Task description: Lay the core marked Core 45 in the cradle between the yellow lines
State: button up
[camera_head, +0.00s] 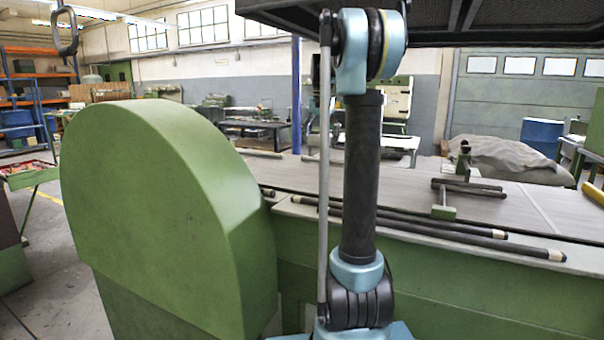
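Several long dark rods lie side by side along the near edge of the bench. One rod (460,242) has a pale end towards the right, and a second rod (455,226) lies just behind it. Shorter dark bars (470,188) lie further back by a green bracket (444,208). No marking is legible, so I cannot tell which is Core 45. I cannot make out the cradle or its yellow lines for certain. My arm stands upright across the middle and hides part of the rods and bench. My gripper is outside the view.
A large green rounded machine housing (150,200) fills the left foreground. The grey bench top (400,185) has bare room behind the rods. A dark mesh panel (500,20) hangs overhead at upper right. A yellow cylinder (594,193) shows at the right edge.

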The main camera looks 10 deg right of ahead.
aim_at(321, 171)
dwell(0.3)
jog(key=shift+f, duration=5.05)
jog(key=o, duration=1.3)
